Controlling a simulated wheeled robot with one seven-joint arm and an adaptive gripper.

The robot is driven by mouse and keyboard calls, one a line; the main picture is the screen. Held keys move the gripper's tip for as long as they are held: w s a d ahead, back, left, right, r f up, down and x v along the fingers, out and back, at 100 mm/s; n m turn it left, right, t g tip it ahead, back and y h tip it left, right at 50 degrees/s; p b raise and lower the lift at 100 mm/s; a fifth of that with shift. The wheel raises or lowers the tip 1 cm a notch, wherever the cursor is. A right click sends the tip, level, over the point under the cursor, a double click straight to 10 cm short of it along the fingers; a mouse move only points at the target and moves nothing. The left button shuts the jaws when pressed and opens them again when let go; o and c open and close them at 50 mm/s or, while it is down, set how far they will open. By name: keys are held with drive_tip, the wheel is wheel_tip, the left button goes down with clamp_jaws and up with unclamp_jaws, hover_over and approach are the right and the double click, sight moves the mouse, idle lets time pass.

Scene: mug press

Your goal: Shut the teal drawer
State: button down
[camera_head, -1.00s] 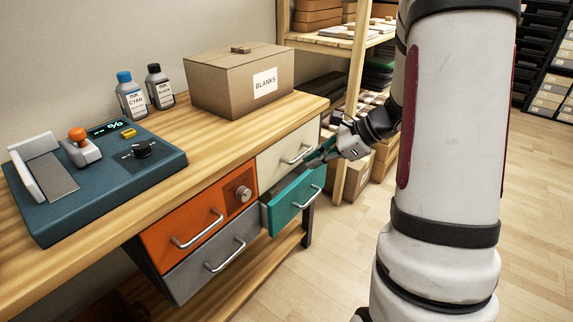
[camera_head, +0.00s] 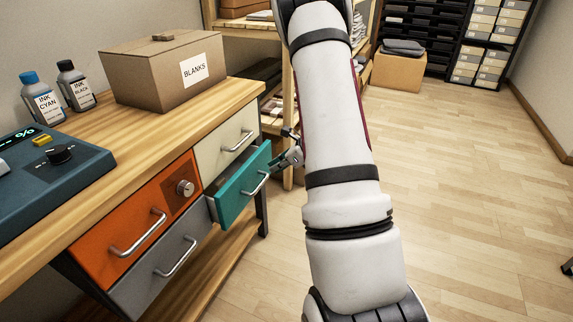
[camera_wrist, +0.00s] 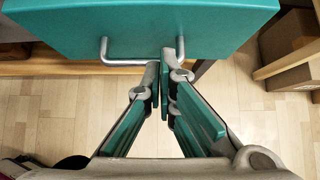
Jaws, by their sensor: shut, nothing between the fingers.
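The teal drawer (camera_head: 243,187) sits in the bench's right column, below the cream drawer, and is pulled out, with its open inside showing behind the front. Its silver handle (camera_head: 257,184) is on the front face. In the wrist view the teal front (camera_wrist: 150,28) fills the top, with the handle (camera_wrist: 138,63) below it. My gripper (camera_wrist: 163,80) is shut and empty, its fingertips close to the handle. I cannot tell whether they touch it. In the head view my gripper (camera_head: 280,162) is at the right of the drawer front, partly hidden by my arm.
The cream drawer (camera_head: 222,146), orange drawer (camera_head: 125,228) and grey drawer (camera_head: 165,262) look shut. A BLANKS box (camera_head: 165,72), ink bottles (camera_head: 75,88) and a blue press (camera_head: 50,180) stand on the bench. Shelves (camera_head: 288,120) stand behind. The floor (camera_head: 470,210) at right is clear.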

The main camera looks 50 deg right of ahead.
sight(248, 160)
drive_tip(key=shift+w+a+f+b, duration=0.15)
drive_tip(key=shift+w+a, duration=0.15)
drive_tip(key=shift+w, duration=0.45)
drive_tip(key=shift+w+a+f+b, duration=0.1)
drive_tip(key=shift+w+a+b, duration=0.15)
drive_tip(key=shift+w, duration=0.45)
drive_tip(key=shift+w+a+f+b, duration=0.1)
drive_tip(key=shift+w+a, duration=0.2)
drive_tip(key=shift+w, duration=0.45)
drive_tip(key=shift+w+a+r, duration=0.1)
drive_tip(key=shift+w+a, duration=0.2)
drive_tip(key=shift+w, duration=0.55)
drive_tip(key=shift+w+a+f, duration=0.1)
drive_tip(key=shift+w+a, duration=0.25)
drive_tip(key=shift+w, duration=0.55)
drive_tip(key=shift+w+a+r, duration=0.1)
drive_tip(key=shift+w+a, duration=0.2)
drive_tip(key=shift+w, duration=0.55)
